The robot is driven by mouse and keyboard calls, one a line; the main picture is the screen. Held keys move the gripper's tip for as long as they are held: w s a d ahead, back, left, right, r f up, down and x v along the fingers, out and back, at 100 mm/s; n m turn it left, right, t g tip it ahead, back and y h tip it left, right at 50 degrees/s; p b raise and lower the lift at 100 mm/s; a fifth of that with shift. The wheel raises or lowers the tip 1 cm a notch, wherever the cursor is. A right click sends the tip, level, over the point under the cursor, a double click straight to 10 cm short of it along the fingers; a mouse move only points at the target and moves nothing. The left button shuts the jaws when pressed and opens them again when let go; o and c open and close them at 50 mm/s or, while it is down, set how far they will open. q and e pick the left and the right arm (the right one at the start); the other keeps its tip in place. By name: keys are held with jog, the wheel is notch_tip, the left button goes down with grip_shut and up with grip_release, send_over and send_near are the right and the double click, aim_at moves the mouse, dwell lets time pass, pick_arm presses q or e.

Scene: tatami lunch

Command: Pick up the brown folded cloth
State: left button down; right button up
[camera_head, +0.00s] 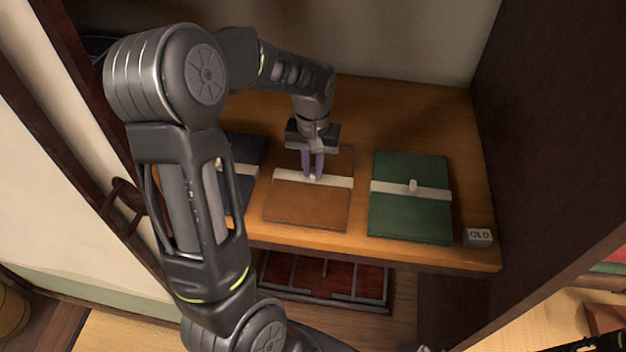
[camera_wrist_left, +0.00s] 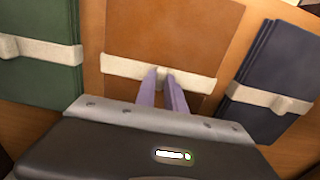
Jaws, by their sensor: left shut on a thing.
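The brown folded cloth (camera_head: 300,205) lies flat on the wooden shelf, with a pale band across it and a small pale knob on the band. My left gripper (camera_head: 313,178) points down over the middle of the cloth and is shut on the knob at the band. In the left wrist view the brown cloth (camera_wrist_left: 170,35) lies under the two purple fingers (camera_wrist_left: 163,88), which meet the band at the knob. The fingers hide part of the knob.
A green folded cloth (camera_head: 410,215) lies to the right and a dark blue one (camera_head: 243,185) to the left, both banded. A small block marked OLD (camera_head: 478,237) sits at the shelf's (camera_head: 370,248) front right corner. A dark wall rises at the right.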

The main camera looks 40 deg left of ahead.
aim_at(313, 171)
pick_arm(q)
jog(key=shift+r, duration=0.1)
dwell(0.4)
notch_tip(313, 171, up, 10)
jog(key=shift+b, duration=0.3)
dwell(0.6)
